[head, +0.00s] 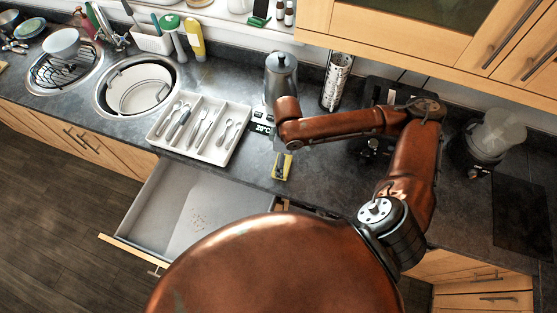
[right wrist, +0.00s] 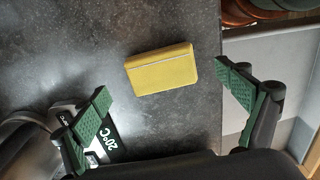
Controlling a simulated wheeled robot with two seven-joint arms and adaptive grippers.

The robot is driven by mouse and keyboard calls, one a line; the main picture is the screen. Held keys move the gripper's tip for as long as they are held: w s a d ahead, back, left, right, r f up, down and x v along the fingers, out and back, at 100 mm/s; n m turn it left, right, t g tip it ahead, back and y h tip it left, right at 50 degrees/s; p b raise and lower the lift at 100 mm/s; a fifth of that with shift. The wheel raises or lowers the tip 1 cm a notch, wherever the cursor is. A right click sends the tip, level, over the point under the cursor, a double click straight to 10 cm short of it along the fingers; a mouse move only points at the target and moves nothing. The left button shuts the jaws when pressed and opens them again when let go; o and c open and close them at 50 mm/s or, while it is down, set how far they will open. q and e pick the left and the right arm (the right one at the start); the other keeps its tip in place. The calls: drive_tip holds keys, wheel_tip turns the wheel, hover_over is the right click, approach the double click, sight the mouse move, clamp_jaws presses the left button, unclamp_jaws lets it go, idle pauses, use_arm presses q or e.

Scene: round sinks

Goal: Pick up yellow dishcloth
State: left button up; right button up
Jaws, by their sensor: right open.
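The yellow dishcloth (right wrist: 163,70) is a folded rectangular pad lying on the dark countertop, and in the right wrist view it lies beyond the fingertips, between their lines. In the head view the dishcloth (head: 279,173) is a small yellow patch near the counter's front edge, partly covered by my right gripper (head: 283,163). My right gripper (right wrist: 168,95) has its green-padded fingers spread wide with nothing between them. It is above the counter, apart from the cloth as far as I can tell. My left gripper is not in view.
A kettle (head: 281,78) on a base marked 20°C stands close behind the cloth. A white cutlery tray (head: 238,147) is to the left. An open drawer (head: 160,210) juts out below the counter edge. Two round sinks (head: 102,92) are farther left. Upper cabinets (head: 430,42) overhang the right side.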

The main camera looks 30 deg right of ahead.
drive_tip(key=shift+s+a+f, duration=0.2)
drive_tip(key=shift+s+f, duration=0.5)
drive_tip(key=shift+f, duration=0.1)
drive_tip(key=w+f, duration=0.2)
drive_tip(key=f, duration=0.1)
drive_tip(key=shift+a, duration=0.1)
drive_tip(key=shift+w+f, duration=0.4)
drive_tip(key=shift+f, duration=0.1)
drive_tip(key=shift+s, duration=0.35)
drive_tip(key=shift+s+r, duration=0.25)
drive_tip(key=shift+s, duration=0.1)
drive_tip(key=shift+c, duration=0.8)
drive_tip(key=shift+w+f, duration=0.2)
drive_tip(key=shift+w, duration=0.2)
drive_tip(key=c, duration=0.3)
drive_tip(key=shift+s+r, duration=0.15)
drive_tip(key=shift+s, duration=0.1)
drive_tip(key=c, duration=0.5)
drive_tip(key=shift+w, duration=0.15)
drive_tip(key=shift+c, duration=1.1)
drive_tip(key=shift+r, duration=0.65)
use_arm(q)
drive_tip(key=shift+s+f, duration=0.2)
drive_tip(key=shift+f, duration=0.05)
use_arm(e)
drive_tip(key=w+a+r, duration=0.2)
drive_tip(key=a+r, duration=0.9)
drive_tip(key=a, duration=0.2)
drive_tip(key=shift+a+r, duration=0.3)
drive_tip(key=shift+a, duration=0.1)
